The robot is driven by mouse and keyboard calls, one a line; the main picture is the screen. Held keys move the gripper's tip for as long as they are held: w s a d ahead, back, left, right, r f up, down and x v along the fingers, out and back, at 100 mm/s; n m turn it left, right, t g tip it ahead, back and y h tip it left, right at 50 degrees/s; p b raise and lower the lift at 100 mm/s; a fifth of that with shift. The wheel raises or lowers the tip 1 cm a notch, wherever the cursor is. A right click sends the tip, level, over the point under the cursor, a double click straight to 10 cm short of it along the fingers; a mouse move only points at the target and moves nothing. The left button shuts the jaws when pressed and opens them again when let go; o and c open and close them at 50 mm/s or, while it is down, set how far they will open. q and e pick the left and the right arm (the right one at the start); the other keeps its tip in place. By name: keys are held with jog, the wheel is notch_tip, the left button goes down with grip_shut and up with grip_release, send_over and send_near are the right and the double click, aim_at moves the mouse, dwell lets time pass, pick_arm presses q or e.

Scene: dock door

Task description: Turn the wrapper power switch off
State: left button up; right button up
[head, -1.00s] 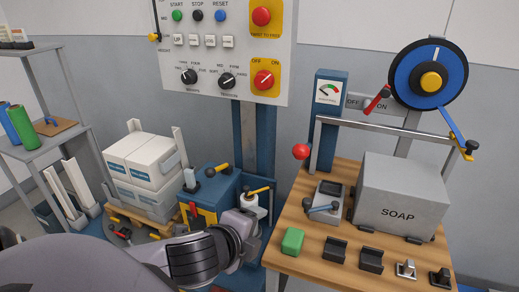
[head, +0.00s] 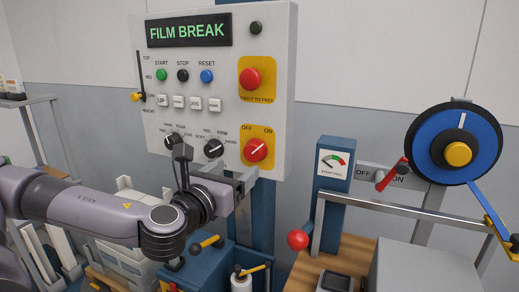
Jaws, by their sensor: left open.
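The power switch (head: 256,150) is a red rotary knob on a yellow plate marked OFF on the left and ON on the right. It sits at the lower right of the white control panel (head: 285,60). Its white mark points up and right, toward ON. My left gripper (head: 246,180) is open and empty, just below the knob and apart from it in the picture. The gap in depth is hard to judge. My left wrist covers part of the panel's lower edge. My right gripper is not in view.
The panel's display (head: 188,31) reads FILM BREAK. A red stop button (head: 251,79) is above the switch, and two black selector knobs are left of it, one partly behind my gripper. A red lever (head: 391,175) on another OFF/ON plate and a blue reel (head: 430,140) are at right.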

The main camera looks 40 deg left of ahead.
aim_at(252, 155)
pick_arm(q)
jog(key=b+x, duration=0.4)
jog(key=x, duration=0.2)
jog(key=shift+w+a+r, duration=0.1)
jog(key=shift+a+r, duration=0.05)
jog(key=shift+w+a, duration=0.2)
jog(key=shift+w, duration=0.45)
jog(key=c, duration=1.1)
